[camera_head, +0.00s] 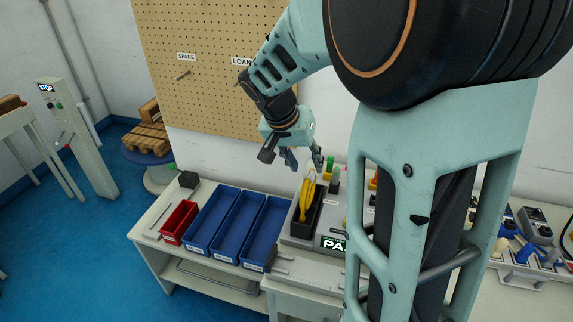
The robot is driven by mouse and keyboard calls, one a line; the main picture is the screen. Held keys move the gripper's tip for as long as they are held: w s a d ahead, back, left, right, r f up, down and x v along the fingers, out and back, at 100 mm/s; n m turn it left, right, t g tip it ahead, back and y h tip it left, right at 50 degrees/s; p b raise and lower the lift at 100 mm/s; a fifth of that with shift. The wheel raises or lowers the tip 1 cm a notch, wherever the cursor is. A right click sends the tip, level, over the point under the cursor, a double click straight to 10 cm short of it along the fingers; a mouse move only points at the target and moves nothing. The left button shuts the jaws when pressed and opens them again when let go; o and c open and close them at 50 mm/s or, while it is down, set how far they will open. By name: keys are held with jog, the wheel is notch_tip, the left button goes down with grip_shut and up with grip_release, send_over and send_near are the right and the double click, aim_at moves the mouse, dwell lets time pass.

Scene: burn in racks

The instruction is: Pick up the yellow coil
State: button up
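The yellow coil (307,196) stands upright in a narrow black holder (311,224) on a grey test fixture (297,241). Its lower part is hidden inside the holder. My gripper (304,163) hangs above and slightly left of the coil, beneath the pegboard. Its fingers are apart with nothing visible between them. The coil's top appears just below the fingers, with a small gap. How far apart they are in depth I cannot tell.
Several blue bins (239,226) and a red bin (179,221) stand left of the fixture on the bench. Green-topped parts (330,162) stand behind the coil. A pegboard (205,100) hangs behind.

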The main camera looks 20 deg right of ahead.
aim_at(308, 174)
jog(key=x, duration=0.6)
jog(key=shift+a+f, duration=0.1)
jog(key=shift+f, duration=0.4)
grip_shut()
